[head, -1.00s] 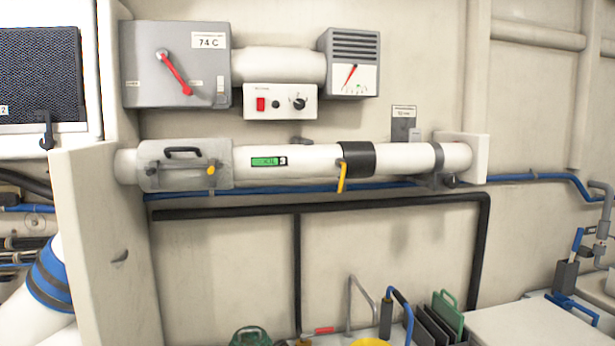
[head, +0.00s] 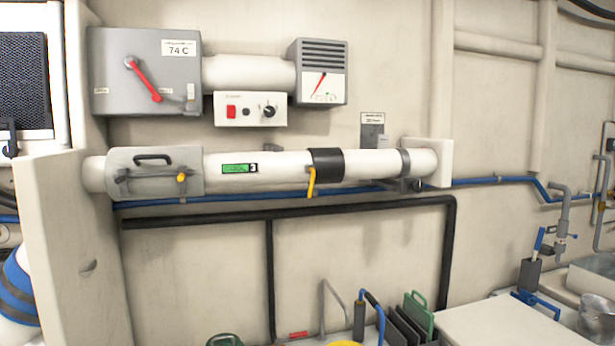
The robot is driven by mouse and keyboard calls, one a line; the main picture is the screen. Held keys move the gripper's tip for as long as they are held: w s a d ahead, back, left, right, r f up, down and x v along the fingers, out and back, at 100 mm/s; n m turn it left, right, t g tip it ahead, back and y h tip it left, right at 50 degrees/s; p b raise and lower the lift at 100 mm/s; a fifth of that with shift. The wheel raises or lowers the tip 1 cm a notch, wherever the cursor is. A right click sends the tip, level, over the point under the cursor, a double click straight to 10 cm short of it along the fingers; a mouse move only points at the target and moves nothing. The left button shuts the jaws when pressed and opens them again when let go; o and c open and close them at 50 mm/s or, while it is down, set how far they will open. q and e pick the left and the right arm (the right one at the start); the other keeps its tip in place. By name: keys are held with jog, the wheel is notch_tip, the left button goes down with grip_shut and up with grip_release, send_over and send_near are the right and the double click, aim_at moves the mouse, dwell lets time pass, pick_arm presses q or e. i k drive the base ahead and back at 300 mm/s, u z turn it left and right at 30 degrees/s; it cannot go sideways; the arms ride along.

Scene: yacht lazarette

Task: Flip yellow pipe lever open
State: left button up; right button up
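The yellow lever (head: 311,182) hangs down from the black collar (head: 327,164) on the white horizontal pipe (head: 285,166). It points down and is slightly tilted. A smaller yellow knob (head: 181,177) sits on the grey clamp cover (head: 150,172) at the pipe's left end. Neither gripper is in view. Part of a white and blue arm link of mine shows at the lower left edge, and nothing touches the lever.
A grey box with a red lever (head: 145,80), a switch panel (head: 250,109) and a gauge (head: 321,75) sit above the pipe. A blue line (head: 250,196) and a black pipe (head: 268,280) run below. A pale partition (head: 75,250) stands at left. A counter (head: 490,325) is lower right.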

aim_at(309, 168)
jog(key=z, duration=0.05)
jog(key=i, duration=0.75)
jog(key=u, duration=0.2)
jog(key=k, duration=0.85)
jog(key=z, duration=0.15)
jog(key=i, duration=0.85)
jog(key=u, duration=2.2)
jog(key=k, duration=0.1)
jog(key=z, duration=1.5)
